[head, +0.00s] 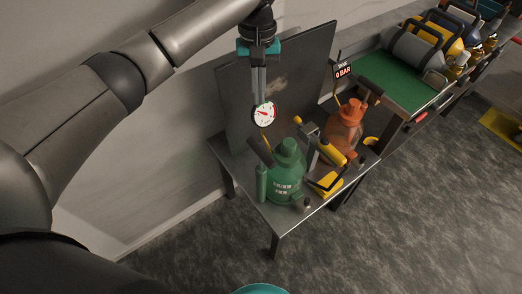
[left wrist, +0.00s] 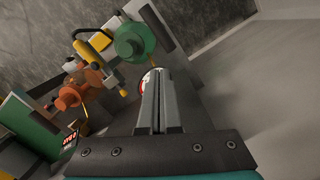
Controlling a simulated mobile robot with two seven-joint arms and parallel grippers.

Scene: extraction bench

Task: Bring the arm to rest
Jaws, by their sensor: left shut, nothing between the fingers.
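My left arm reaches in from the left in the head view. Its gripper (head: 259,92) points down over the back of the steel bench (head: 278,217), in front of the dark upright panel (head: 303,75). The gripper's fingers are shut and empty, and they show closed together in the left wrist view (left wrist: 160,100). A round white gauge (head: 264,113) shows just below the fingertips in the head view; I cannot tell whether they touch. In the left wrist view the fingers partly hide the gauge. My right gripper is not in view.
A green device (head: 287,175), an orange device (head: 347,125) and a yellow tool (head: 331,151) stand on the bench. A display (head: 343,72) reads 0 BAR. A green mat (head: 396,80) and several packs lie behind. Grey floor (head: 420,220) in front is open.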

